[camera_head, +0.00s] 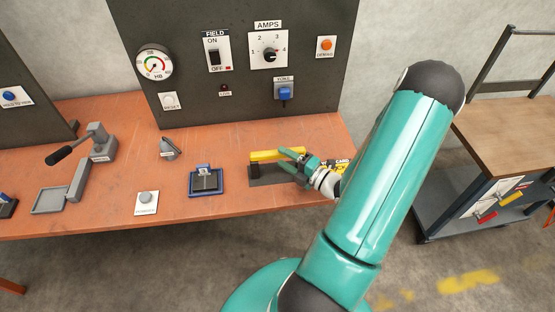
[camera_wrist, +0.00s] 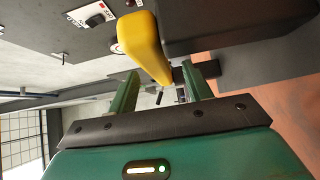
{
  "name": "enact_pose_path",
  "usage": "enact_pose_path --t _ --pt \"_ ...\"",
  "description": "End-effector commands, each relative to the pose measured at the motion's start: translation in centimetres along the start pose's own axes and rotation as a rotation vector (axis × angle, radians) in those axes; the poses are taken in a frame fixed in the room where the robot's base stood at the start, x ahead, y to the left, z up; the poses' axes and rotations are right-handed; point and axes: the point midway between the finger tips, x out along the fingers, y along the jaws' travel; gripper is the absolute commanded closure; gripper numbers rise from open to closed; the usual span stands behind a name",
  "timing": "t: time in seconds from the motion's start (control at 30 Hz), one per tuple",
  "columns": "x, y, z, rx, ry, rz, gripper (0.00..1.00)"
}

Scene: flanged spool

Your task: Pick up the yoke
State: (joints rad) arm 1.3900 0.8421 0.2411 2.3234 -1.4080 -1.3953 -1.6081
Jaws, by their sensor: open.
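I take the yoke to be the yellow bar (camera_head: 265,155) with dark parts, lying on a dark base (camera_head: 262,178) at the right of the orange bench. My gripper (camera_head: 284,159) is at the yoke's right part, with its teal fingers apart. In the wrist view the yoke's yellow part (camera_wrist: 144,42) reaches down toward the gap between the open fingers (camera_wrist: 160,72), beside a dark block. I cannot tell whether the fingers touch it. My gripper and arm hide the yoke's right end in the head view.
A blue-edged tray (camera_head: 206,182) stands left of the yoke. A grey lever device (camera_head: 98,145) is farther left. A dark control panel (camera_head: 190,95) with gauge, switch and dial rises behind. A wooden-topped cart (camera_head: 510,90) stands at the right, apart from the bench.

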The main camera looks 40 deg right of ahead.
Motion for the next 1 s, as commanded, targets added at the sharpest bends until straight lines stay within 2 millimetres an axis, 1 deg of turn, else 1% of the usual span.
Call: enact_pose_path --t 0.03,0.1,0.2,0.3,0.47,0.57,0.7,0.73,1.0 --pt "0.9 0.1 0.1 0.0 0.002 0.003 0.5" --pt "2.1 0.1 0.1 0.001 0.003 0.002 0.5" --pt "3.2 0.1 0.1 0.0 0.003 0.001 0.5" --pt "3.5 0.1 0.2 0.0 0.001 0.0 0.5" --pt "3.5 0.1 0.2 0.0 0.001 0.0 0.5" --pt "3.5 0.1 0.2 0.0 0.001 0.0 0.68" --pt "3.5 0.1 0.2 0.0 0.001 0.0 0.95" --pt "3.5 0.1 0.2 0.0 0.001 0.0 1.0" --pt "3.5 0.1 0.2 0.0 0.001 0.0 1.0"
